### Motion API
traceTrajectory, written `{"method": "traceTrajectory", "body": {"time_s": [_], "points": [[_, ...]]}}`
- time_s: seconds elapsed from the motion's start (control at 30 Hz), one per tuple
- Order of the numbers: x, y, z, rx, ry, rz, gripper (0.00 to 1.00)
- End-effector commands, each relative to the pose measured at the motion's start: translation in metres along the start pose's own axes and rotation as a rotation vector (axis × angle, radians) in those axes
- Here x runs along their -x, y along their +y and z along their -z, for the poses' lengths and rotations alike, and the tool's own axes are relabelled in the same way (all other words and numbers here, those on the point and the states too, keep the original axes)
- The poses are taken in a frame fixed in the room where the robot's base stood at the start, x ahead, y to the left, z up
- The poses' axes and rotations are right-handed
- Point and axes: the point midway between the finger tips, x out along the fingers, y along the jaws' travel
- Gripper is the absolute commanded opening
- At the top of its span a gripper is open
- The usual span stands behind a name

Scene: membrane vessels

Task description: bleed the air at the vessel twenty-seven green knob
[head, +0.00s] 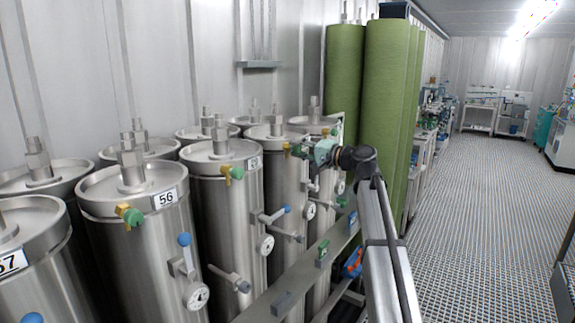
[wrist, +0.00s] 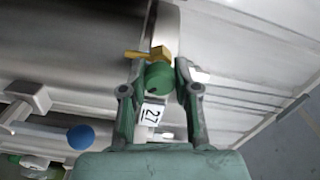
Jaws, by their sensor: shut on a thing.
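The green knob (wrist: 158,76) sits on a brass valve (wrist: 160,53) in the wrist view. The label reading 27 (wrist: 152,115) shows below it, between the finger links. My gripper (wrist: 160,74) is shut on the green knob, with one finger on each side. In the head view my gripper (head: 305,152) reaches left to the upper side of a steel vessel (head: 285,185). The brass valve there (head: 289,148) shows just left of the fingers, and the knob is largely hidden by my gripper.
Vessel 56 (head: 145,235) and several other steel vessels stand at left, with green knobs, blue-tipped handles and gauges. Tall green cylinders (head: 385,110) stand right behind my gripper. A grey rail (head: 300,270) runs along the vessels' front. The grated floor (head: 490,220) at right is clear.

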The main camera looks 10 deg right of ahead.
Motion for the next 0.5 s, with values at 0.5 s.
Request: {"method": "traceTrajectory", "body": {"time_s": [0.5], "points": [[-0.0008, 0.0013, 0.0007, 0.236, 0.002, 0.002, 0.00]]}}
